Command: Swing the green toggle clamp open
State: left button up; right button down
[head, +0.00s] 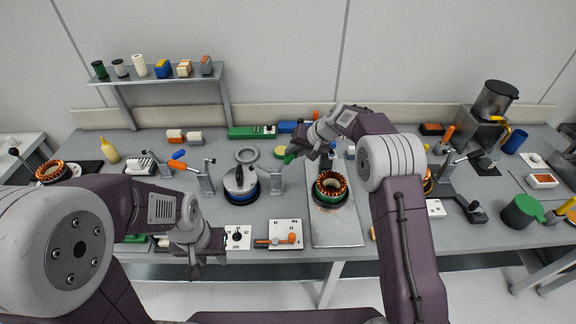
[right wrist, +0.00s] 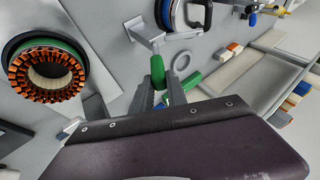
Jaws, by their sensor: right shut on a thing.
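The green toggle clamp has a green handle (head: 289,157) and a grey metal bracket (head: 277,184), just right of a round blue-ringed housing (head: 241,186). In the right wrist view the green handle (right wrist: 157,72) lies between my right gripper's fingers, with the clamp's grey metal bracket (right wrist: 143,28) beyond it. My right gripper (head: 297,154) is shut on the handle; it also shows in the right wrist view (right wrist: 160,92). My left gripper (head: 206,264) hangs near the front edge of the bench, away from the clamp. Its finger gap is unclear.
A copper-wound stator in a green ring (head: 331,188) sits on a grey plate (head: 338,232) to the right. Another clamp (head: 205,180) stands left of the housing. A switch panel with an orange handle (head: 280,236) lies in front. A green box (head: 250,132) is behind.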

jog(key=shift+d+f+m+t+y+b, duration=0.25)
jog(key=shift+d+f+y+b, duration=1)
jog(key=shift+b, duration=2.05)
jog(key=shift+d+f+m+t+y+b, duration=0.1)
jog(key=shift+d+f+m+y+b, duration=0.5)
jog(key=shift+y+b, duration=1.9)
jog(key=shift+d+f+h+b, duration=0.1)
jog(key=shift+h+b, duration=0.7)
jog(key=shift+h, duration=0.05)
jog(key=c, duration=1.3)
grip_release()
jog(key=v, duration=0.9)
jog(key=shift+d, duration=0.1)
